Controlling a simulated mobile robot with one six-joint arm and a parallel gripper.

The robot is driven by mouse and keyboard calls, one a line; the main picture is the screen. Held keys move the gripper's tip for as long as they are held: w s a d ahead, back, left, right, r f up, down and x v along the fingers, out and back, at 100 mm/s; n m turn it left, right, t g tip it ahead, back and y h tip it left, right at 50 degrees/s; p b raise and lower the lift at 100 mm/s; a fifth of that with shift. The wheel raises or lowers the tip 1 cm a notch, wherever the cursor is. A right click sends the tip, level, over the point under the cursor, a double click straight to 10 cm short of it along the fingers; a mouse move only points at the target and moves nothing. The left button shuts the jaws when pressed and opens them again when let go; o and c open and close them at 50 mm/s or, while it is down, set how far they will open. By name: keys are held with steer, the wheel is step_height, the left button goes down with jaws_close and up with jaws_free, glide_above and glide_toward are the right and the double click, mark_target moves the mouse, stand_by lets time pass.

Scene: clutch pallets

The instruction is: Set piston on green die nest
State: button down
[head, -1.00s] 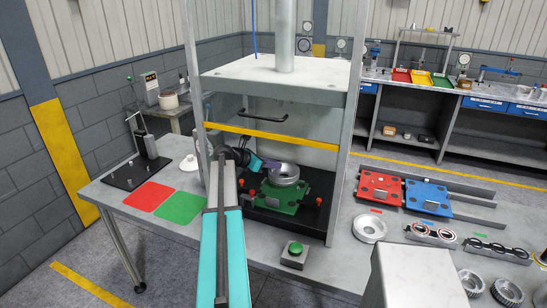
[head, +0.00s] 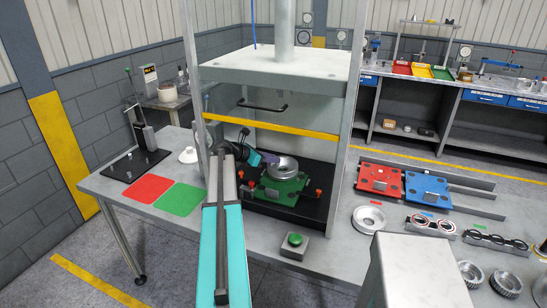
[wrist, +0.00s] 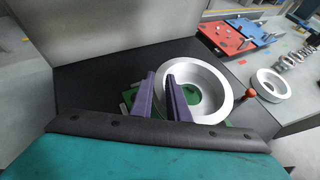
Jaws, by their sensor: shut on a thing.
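The piston (head: 284,175) is a silver, cup-like ring with a round opening. It is over the green die nest (head: 297,194), a green plate on the black press bed, and hides much of it. I cannot tell whether it touches the nest or is just above it. My gripper (head: 268,161) reaches in from the left. In the wrist view, the purple fingers (wrist: 164,97) of my gripper are shut on the left wall of the piston (wrist: 222,88), which looks level. Green edges of the nest (wrist: 130,98) show beside the fingers.
Press posts and a yellow bar (head: 270,128) surround the work spot. Small red-orange knobs (head: 318,192) stand on the bed. A green button box (head: 294,245) is in front. Red (head: 379,179) and blue (head: 427,193) plates and another silver ring (head: 368,219) lie right.

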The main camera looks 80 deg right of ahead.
steer(key=shift+f+b, duration=1.25)
steer(key=shift+f, duration=1.35)
steer(key=shift+w+p, duration=0.1)
steer(key=shift+p, duration=0.4)
steer(key=shift+f, duration=0.25)
stand_by(1.3)
steer(key=c, duration=1.6)
jaws_free()
steer(key=shift+f, duration=0.1)
steer(key=shift+w, duration=0.1)
steer(key=shift+r+p, duration=3.1)
steer(key=shift+r, duration=1.45)
